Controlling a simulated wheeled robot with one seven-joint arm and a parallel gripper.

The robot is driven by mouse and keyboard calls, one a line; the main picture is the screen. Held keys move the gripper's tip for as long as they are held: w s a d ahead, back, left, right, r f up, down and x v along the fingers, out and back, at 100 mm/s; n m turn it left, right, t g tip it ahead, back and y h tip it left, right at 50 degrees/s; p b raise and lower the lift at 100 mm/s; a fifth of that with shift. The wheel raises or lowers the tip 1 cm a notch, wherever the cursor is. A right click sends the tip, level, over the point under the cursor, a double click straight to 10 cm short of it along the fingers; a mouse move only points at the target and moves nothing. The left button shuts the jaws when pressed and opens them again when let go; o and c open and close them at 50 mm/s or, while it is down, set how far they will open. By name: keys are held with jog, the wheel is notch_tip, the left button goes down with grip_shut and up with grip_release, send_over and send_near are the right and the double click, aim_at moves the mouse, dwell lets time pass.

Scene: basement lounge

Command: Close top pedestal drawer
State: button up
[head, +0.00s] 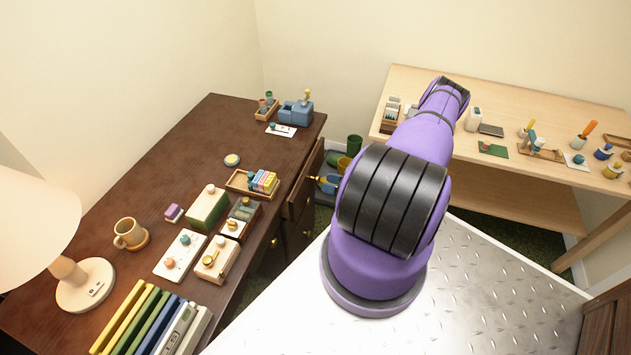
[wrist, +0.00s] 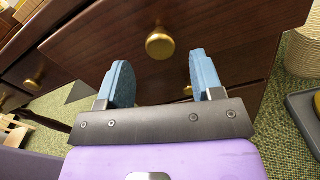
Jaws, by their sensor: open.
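The dark wood desk (head: 150,150) has a pedestal with drawers on its right side. The top pedestal drawer (head: 305,185) stands pulled out in the head view, with a small brass knob (head: 314,178). In the wrist view the dark front of a drawer (wrist: 220,25) fills the upper middle, with its round brass knob (wrist: 159,44). My gripper (wrist: 160,70) is open and empty, its two blue fingers apart, pointing at this front on either side below the knob. Whether the fingertips touch the front cannot be told. My gripper is hidden in the head view.
Lower brass knobs show on the desk (head: 273,242). A lamp (head: 85,285), a mug (head: 130,234), books and small boxes stand on the desktop. A light wood table (head: 500,90) with small items stands at the right. A grey tray (wrist: 305,118) lies on green carpet.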

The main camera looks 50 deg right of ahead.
aim_at(319, 180)
jog(key=shift+x, duration=2.45)
jog(key=shift+d, duration=0.1)
